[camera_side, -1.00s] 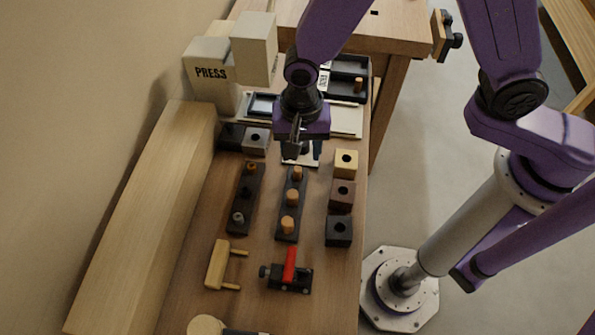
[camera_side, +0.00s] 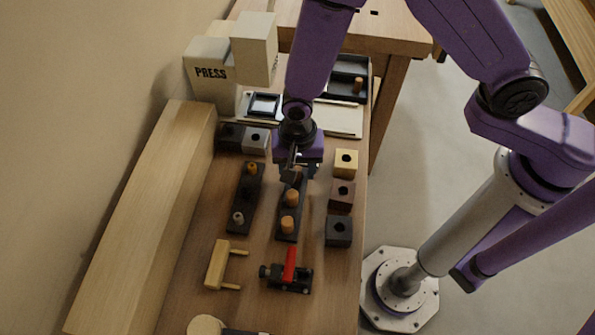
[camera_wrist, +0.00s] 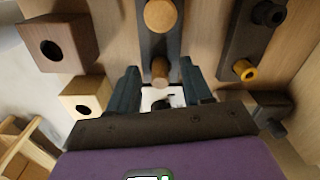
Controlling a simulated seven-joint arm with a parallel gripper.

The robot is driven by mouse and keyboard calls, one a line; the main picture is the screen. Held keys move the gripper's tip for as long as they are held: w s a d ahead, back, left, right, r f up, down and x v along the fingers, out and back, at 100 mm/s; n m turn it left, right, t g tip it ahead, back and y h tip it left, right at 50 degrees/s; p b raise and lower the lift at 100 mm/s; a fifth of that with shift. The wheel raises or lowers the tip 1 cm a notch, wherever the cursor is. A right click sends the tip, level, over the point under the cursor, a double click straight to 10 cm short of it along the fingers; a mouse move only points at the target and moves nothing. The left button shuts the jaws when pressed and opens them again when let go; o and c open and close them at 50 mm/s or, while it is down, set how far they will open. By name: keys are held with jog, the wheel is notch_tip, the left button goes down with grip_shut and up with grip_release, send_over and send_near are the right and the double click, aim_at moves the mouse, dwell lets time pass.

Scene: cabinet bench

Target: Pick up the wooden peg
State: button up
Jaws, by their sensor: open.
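A dark rack (camera_side: 284,237) holds upright wooden pegs in a row. The middle peg (camera_side: 292,198) and front peg (camera_side: 287,225) show in the side view; the rear one is hidden behind my gripper (camera_side: 291,174). In the wrist view, the rear wooden peg (camera_wrist: 160,70) lies in the gap just ahead of my gripper (camera_wrist: 160,88), whose two fingers are apart on either side. Another wooden peg (camera_wrist: 160,15) shows farther up. My gripper is open and empty over the rack's rear end; whether a finger touches the peg cannot be told.
A second dark rack (camera_side: 245,200) stands at left with grey and orange pegs. Holed blocks (camera_side: 342,195) line the right side. A red-handled clamp (camera_side: 288,272) and a wooden two-pronged piece (camera_side: 218,264) lie in front. The press (camera_side: 215,75) stands behind.

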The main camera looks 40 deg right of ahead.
grip_shut()
jog(key=shift+r, duration=0.1)
